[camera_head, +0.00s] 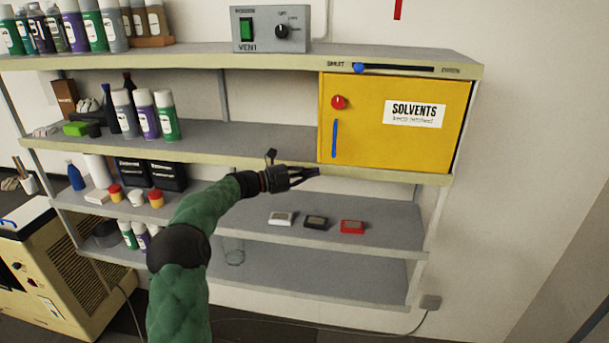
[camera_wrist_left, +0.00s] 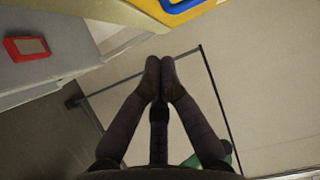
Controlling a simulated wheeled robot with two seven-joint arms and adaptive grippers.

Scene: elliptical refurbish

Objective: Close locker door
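The yellow locker door (camera_head: 365,125) with a "SOLVENTS" label is at the right end of the upper shelf in the head view. It looks nearly flush with the locker front; I cannot tell whether it is latched. It has a red knob (camera_head: 339,102) and an upright blue handle (camera_head: 335,138). A slider (camera_head: 358,68) above sits at the "SHUT" end. My left gripper (camera_head: 312,173) is just below the door's lower left corner, apart from the handle. In the left wrist view its fingertips (camera_wrist_left: 159,65) meet, empty. The blue handle (camera_wrist_left: 180,6) shows at the top there. My right gripper is out of view.
White, black and red small boxes (camera_head: 352,227) lie on the shelf below the locker. Spray cans (camera_head: 145,112) and bottles crowd the shelves at left. A grey vent switch box (camera_head: 268,28) stands on the top shelf. The wall at right is clear.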

